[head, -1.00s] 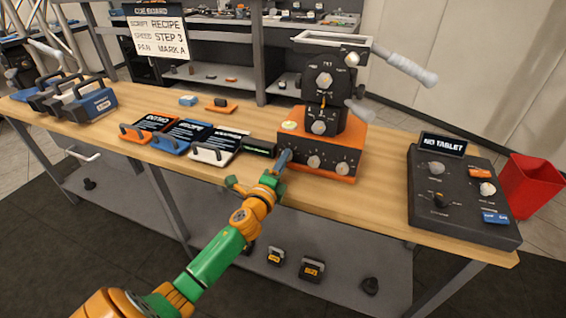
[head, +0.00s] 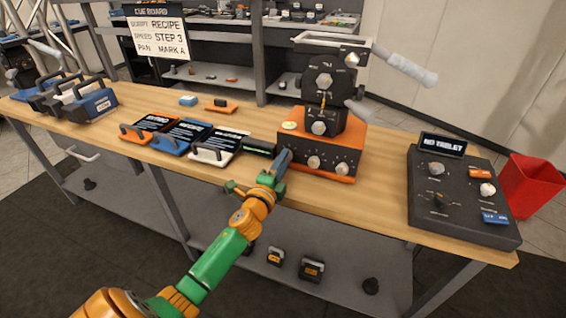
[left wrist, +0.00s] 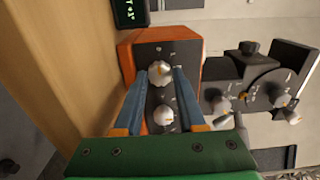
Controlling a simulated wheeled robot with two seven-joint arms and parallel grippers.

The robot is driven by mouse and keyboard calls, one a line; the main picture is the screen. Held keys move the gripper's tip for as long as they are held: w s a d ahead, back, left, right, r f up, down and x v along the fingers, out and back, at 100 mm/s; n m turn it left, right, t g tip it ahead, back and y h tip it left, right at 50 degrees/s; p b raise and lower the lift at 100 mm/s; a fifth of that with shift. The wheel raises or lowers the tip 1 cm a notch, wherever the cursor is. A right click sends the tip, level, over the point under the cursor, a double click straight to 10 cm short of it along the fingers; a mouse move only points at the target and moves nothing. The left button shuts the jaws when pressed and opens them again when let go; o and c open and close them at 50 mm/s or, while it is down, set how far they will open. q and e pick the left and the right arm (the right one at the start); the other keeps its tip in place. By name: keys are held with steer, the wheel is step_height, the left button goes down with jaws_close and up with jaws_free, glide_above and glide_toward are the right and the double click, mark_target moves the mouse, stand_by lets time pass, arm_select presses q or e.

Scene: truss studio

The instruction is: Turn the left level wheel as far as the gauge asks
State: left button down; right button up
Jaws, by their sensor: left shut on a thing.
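The orange and black base unit (head: 330,147) stands on the wooden bench with a row of white level wheels on its front. My left gripper (head: 285,158) is at the left end of that front and covers the left wheel in the head view. In the left wrist view the left level wheel (left wrist: 160,72) sits between the fingertips of my left gripper (left wrist: 161,76), which is shut on it. The middle wheel (head: 314,162) and right wheel (head: 342,168) are free. The small dark gauge display (head: 258,148) stands just left of the unit; its green text is cut off in the left wrist view (left wrist: 130,12).
Dark cards with handles (head: 183,135) lie left of the gauge. A crank with a pale grip (head: 410,70) sticks out at the upper right. A black control panel (head: 462,195) and a red bin (head: 530,185) are at the right.

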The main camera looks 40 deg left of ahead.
arm_select(q)
steer(key=c, duration=0.5)
jaws_free()
steer(key=v, duration=0.7)
steer(key=shift+s, duration=0.1)
